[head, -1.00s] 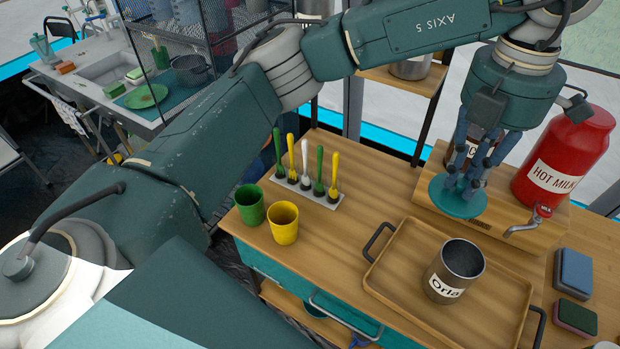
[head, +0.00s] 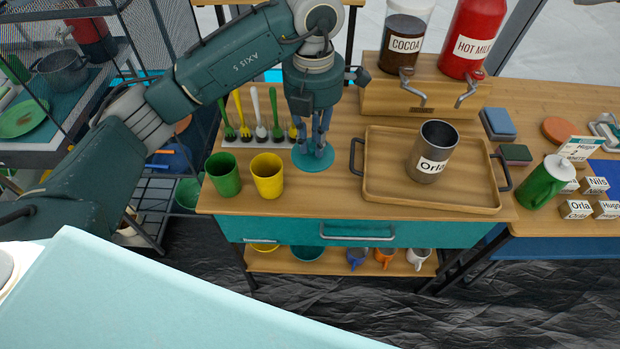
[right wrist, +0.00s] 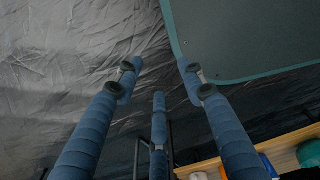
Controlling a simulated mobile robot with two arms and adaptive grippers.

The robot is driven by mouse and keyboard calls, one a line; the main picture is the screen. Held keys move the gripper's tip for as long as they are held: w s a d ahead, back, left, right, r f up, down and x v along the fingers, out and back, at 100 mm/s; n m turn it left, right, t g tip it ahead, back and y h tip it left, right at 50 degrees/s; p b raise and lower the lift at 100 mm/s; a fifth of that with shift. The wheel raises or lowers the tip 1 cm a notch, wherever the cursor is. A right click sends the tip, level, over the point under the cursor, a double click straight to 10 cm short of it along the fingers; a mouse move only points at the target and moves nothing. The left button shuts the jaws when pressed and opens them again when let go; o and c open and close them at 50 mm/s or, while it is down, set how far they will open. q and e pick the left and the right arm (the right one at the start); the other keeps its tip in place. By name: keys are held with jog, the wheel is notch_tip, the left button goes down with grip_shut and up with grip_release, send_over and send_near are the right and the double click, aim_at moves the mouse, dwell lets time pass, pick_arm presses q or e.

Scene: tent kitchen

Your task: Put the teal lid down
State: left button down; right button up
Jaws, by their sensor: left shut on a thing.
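The teal lid (head: 314,162) is a flat round disc. My left gripper (head: 313,148) points down and is shut on it from above; the fingers hide its middle. The lid is level, over the wooden worktop (head: 330,196) between the yellow cup (head: 267,176) and the wooden tray (head: 385,198). I cannot tell whether it touches the worktop. A metal mug labelled Orla (head: 434,152) stands uncovered on the tray. In the right wrist view my right gripper (right wrist: 160,85) has its fingers spread, with nothing between them.
A green cup (head: 223,174) and a rack of coloured spoons (head: 242,141) stand left of the lid. Cocoa (head: 404,38) and hot milk (head: 474,40) dispensers stand behind the tray. Sponges (head: 497,124), a green jug (head: 546,182) and name blocks (head: 575,209) are on the right.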

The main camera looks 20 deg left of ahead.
aim_at(310, 155)
pick_arm(q)
jog(key=f, duration=0.3)
jog(key=f+p, duration=0.1)
jog(key=f, duration=0.3)
jog(key=shift+s+a+f, duration=0.15)
jog(key=shift+a+f, duration=0.05)
jog(key=shift+f, duration=0.95)
notch_tip(310, 155, down, 3)
jog(key=shift+f+p, duration=0.15)
jog(key=shift+p, duration=0.4)
jog(key=shift+f, duration=0.2)
jog(key=c, duration=1.6)
grip_release()
jog(key=shift+c, duration=0.2)
pick_arm(e)
jog(key=shift+s+a+r, duration=0.15)
jog(key=shift+s+r, duration=0.2)
jog(key=shift+r, duration=0.2)
jog(key=shift+s+a+r, duration=0.15)
jog(key=shift+s+r, duration=0.2)
jog(key=shift+r, duration=0.2)
pick_arm(q)
jog(key=shift+r, duration=0.1)
